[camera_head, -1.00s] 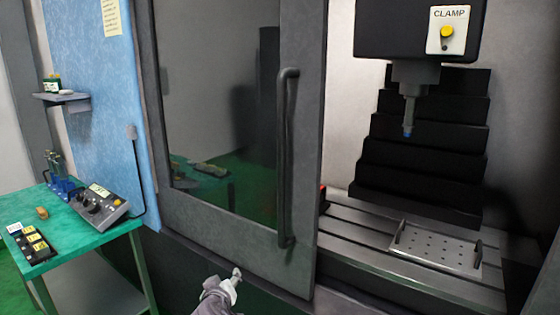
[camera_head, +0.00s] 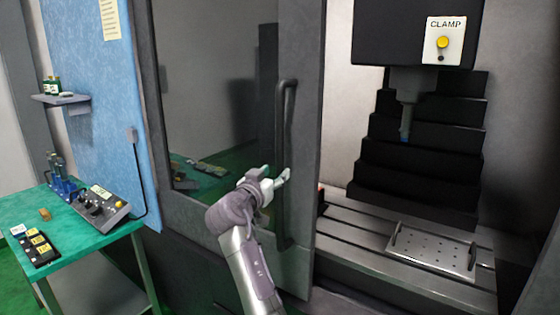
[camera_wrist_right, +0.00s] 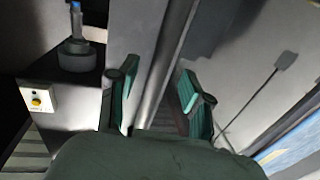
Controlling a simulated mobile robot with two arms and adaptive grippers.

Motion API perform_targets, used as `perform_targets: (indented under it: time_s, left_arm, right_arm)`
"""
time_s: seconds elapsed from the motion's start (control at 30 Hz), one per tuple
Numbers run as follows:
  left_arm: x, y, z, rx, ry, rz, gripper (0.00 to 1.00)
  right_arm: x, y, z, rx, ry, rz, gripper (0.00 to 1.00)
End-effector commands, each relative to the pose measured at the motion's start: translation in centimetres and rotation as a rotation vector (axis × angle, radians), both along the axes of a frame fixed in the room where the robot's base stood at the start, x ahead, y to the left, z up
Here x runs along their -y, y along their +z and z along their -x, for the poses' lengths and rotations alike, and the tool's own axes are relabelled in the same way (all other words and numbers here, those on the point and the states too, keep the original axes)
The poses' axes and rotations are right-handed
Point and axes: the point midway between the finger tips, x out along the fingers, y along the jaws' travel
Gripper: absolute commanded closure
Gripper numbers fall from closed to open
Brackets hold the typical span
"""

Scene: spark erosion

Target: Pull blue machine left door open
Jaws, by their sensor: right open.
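The machine's left door (camera_head: 305,120) is a grey frame around a dark glass pane. A long dark vertical handle (camera_head: 285,125) stands near its right edge. My right gripper (camera_head: 283,180) is open in front of the handle's lower half, with its fingertips overlapping the bar in the head view. In the right wrist view, my right gripper's two green fingers (camera_wrist_right: 158,95) are apart and a long grey bar, seemingly the handle (camera_wrist_right: 168,60), runs between them. I cannot tell whether either finger touches it. My left gripper is not in view.
Right of the door, the opening shows a black machine head with a CLAMP label (camera_head: 445,40) above a slotted bed with a perforated plate (camera_head: 432,250). A green table (camera_head: 75,238) with a control box (camera_head: 98,205) stands at the left, by the blue machine side panel (camera_head: 100,110).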

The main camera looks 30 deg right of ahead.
Motion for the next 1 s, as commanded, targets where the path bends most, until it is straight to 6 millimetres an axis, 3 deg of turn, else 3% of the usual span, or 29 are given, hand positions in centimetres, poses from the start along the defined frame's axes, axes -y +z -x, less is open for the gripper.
perform_targets:
  time_s: [0.03, 0.23, 0.63, 0.67, 0.93, 1.0]
  left_arm:
    - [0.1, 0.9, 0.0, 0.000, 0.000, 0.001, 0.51]
    - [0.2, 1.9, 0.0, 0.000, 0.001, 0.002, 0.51]
    - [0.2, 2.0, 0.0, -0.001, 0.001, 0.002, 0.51]
    - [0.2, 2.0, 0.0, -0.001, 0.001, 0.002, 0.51]
    - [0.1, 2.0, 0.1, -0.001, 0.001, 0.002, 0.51]
    - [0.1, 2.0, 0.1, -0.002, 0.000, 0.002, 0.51]
  right_arm:
    - [0.9, 0.4, -0.6, -0.002, -0.001, 0.002, 0.51]
    - [3.0, 0.2, -2.0, -0.002, -0.001, 0.001, 0.51]
    - [3.7, -0.1, -2.5, -0.001, 0.002, -0.001, 0.51]
    - [3.7, -0.1, -2.5, 0.000, 0.002, 0.000, 0.52]
    - [3.7, -0.1, -2.5, -0.001, 0.002, -0.001, 0.97]
    - [3.7, -0.1, -2.5, -0.001, 0.002, 0.000, 1.00]
